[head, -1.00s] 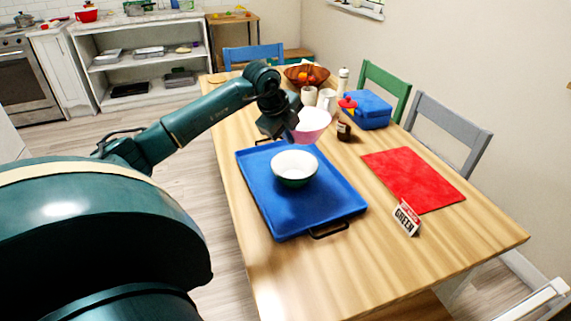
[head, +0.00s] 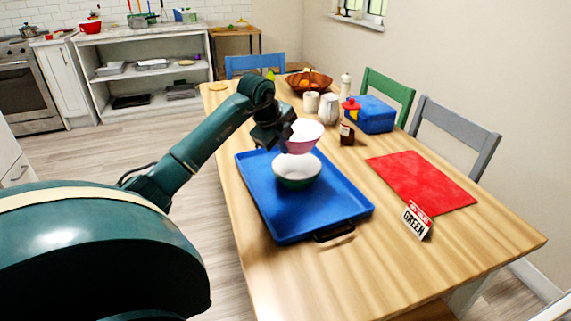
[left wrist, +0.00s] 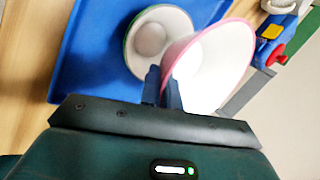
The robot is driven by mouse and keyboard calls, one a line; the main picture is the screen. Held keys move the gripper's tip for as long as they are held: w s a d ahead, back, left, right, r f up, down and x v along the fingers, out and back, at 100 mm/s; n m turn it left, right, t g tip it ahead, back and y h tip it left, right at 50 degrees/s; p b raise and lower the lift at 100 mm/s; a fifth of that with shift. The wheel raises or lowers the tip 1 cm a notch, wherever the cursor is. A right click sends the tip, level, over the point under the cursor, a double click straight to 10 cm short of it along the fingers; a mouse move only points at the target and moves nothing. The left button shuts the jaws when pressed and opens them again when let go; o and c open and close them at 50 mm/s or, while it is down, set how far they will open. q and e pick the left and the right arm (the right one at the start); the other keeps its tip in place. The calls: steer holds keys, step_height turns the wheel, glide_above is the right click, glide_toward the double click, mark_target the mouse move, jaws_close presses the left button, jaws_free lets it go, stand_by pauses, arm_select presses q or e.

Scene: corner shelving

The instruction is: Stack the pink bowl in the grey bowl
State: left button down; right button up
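The pink bowl (head: 303,139), white inside, is held in the air by my left gripper (head: 285,143). In the left wrist view my left gripper (left wrist: 163,90) is shut on the rim of the pink bowl (left wrist: 222,60). A bowl with a dark green outside and white inside (head: 297,182) stands upright on the blue tray (head: 290,222); it also shows in the left wrist view (left wrist: 148,55). In the head view the pink bowl overlaps its far rim; whether they touch is unclear. I see no clearly grey bowl. My right gripper is out of view.
Chairs stand along the far side. The tray's near part is clear.

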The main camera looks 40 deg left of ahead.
arm_select(q)
step_height(320, 180, down, 4)
steer(key=shift+f, duration=0.1)
stand_by(0.4)
steer(key=shift+f, duration=0.15)
steer(key=shift+f+b, duration=0.4)
steer(key=shift+b, duration=0.05)
steer(key=c, duration=2.1)
jaws_free()
steer(key=o, duration=0.5)
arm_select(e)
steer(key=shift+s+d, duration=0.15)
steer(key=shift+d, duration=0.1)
arm_select(q)
steer(key=shift+r, duration=0.15)
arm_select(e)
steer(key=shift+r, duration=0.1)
